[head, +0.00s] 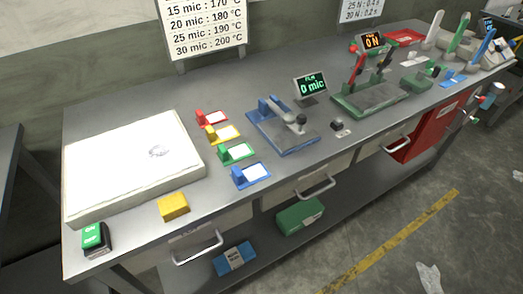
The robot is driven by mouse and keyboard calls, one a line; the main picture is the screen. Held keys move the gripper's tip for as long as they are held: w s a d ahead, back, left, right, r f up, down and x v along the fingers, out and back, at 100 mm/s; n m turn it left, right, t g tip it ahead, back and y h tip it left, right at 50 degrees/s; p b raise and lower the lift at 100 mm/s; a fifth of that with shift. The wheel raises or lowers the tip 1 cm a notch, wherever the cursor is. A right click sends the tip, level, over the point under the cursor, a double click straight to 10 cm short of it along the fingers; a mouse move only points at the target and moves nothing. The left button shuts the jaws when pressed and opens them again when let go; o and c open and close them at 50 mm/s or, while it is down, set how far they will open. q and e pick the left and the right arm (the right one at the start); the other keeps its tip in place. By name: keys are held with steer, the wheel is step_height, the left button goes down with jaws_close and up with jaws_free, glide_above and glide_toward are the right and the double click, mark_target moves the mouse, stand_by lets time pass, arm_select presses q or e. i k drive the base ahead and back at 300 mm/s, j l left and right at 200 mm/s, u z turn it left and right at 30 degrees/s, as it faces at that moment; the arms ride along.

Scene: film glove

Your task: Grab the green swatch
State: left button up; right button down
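A green swatch (225,154) with a white face lies on the grey workbench (290,160). It is third in a slanted row of similar pieces. A yellow one (213,133) and a red one (202,117) lie behind it, and a blue one (238,178) lies in front. Nothing covers the green swatch. I cannot make out either of my grippers in the head view.
A large white lightbox-like panel (120,165) stands left of the row. A yellow block (173,206) and a green ON switch (95,238) lie near the front edge. A blue gauge (285,130) and a green press (370,98) stand to the right.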

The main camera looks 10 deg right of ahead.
mark_target(230, 155)
steer(key=i+l+u, duration=0.15)
steer(key=l+u, duration=1.35)
steer(key=l, duration=0.15)
steer(key=k+l+u, duration=0.1)
steer(key=l+u, duration=0.4)
steer(key=k+l+u, duration=0.25)
steer(key=l+u, duration=0.25)
